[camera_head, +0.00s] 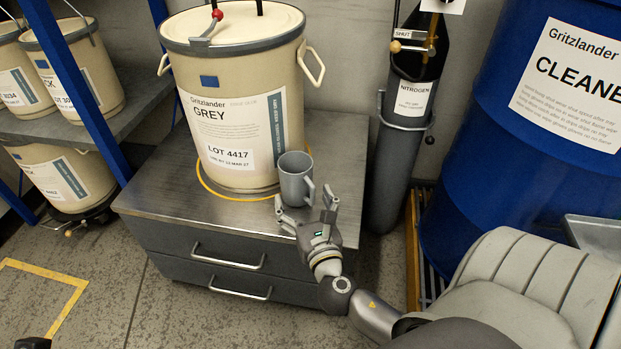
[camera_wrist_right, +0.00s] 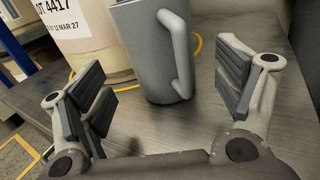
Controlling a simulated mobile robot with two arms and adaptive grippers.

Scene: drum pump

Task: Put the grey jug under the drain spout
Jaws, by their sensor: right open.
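The grey jug (camera_head: 294,179) stands upright on the metal top of a drawer cabinet (camera_head: 150,197), in front of the large cream drum labelled GREY (camera_head: 238,110). My right gripper (camera_head: 306,205) is open just in front of the jug. In the right wrist view the jug (camera_wrist_right: 155,50) stands beyond and between the spread fingers (camera_wrist_right: 165,90), with its handle toward the right; neither finger touches it. I cannot make out a drain spout in either view. My left gripper does not show clearly; a dark piece lies at the bottom left edge of the head view.
A nitrogen cylinder (camera_head: 401,130) stands right of the cabinet, and a blue drum (camera_head: 490,120) is farther right. A blue-framed shelf (camera_head: 85,75) with cream buckets stands at the left. The cabinet top left of the jug's front is bare.

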